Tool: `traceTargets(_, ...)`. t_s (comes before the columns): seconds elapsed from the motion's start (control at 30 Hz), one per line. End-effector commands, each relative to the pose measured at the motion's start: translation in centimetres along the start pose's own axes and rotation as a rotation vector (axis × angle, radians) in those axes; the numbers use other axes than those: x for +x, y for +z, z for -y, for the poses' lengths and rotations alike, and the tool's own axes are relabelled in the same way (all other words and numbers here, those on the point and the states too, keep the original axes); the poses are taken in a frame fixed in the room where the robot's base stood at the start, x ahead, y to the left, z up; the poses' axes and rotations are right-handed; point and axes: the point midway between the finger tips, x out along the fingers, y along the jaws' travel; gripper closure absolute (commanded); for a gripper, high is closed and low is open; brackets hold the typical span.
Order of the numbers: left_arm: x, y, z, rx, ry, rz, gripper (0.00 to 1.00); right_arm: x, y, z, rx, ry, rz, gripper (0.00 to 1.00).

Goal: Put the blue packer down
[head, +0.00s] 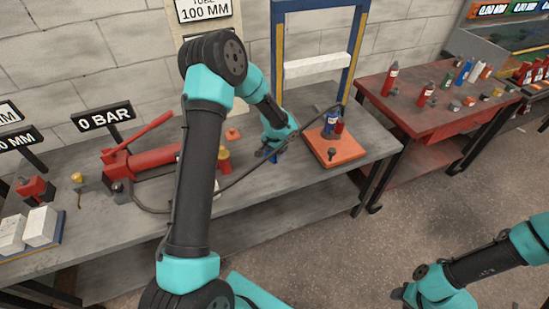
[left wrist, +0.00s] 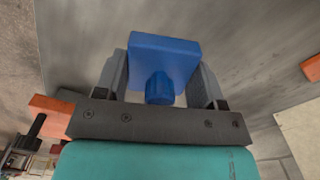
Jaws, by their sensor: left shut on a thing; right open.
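The blue packer (left wrist: 165,62) is a blue square plate with a short round stub. It sits between the two fingers of my left gripper (left wrist: 163,85), which is shut on it. In the head view my left gripper (head: 268,152) is over the grey bench, left of the orange plate, and only a little blue shows at it. I cannot tell whether the packer touches the bench top. My right gripper (head: 400,293) is at the lower right over the floor, away from the bench, and is open.
The orange plate (head: 350,148) bears a blue cylinder (head: 329,121), a red one and a black knob. A dark hose crosses the bench from the red pump (head: 150,160). A blue and yellow frame (head: 278,60) stands behind. Bare grey bench top (head: 270,190) lies in front.

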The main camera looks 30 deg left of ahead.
Motion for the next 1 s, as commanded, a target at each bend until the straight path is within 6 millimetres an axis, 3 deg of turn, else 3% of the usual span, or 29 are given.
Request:
traceTargets(0.17, 0.0, -0.5, 0.5, -0.001, 0.0, -0.002, 0.66, 0.0, 0.0, 0.0, 0.0, 0.0, 0.0, 0.57)
traceTargets(0.43, 3.4, -0.4, 0.5, 0.0, 0.001, 0.0, 0.66, 0.0, 0.0, 0.0, 0.0, 0.0, 0.0, 0.57)
traceTargets(0.87, 3.9, -0.5, 0.5, 0.0, 0.0, -0.001, 0.66, 0.0, 0.0, 0.0, 0.0, 0.0, 0.0, 0.57)
traceTargets(0.9, 3.8, -0.5, 0.5, 0.0, 0.0, -0.001, 0.33, 0.0, 0.0, 0.0, 0.0, 0.0, 0.0, 0.57)
traceTargets(1.0, 3.8, -0.5, 0.5, 0.0, 0.0, -0.001, 0.23, 0.0, 0.0, 0.0, 0.0, 0.0, 0.0, 0.57)
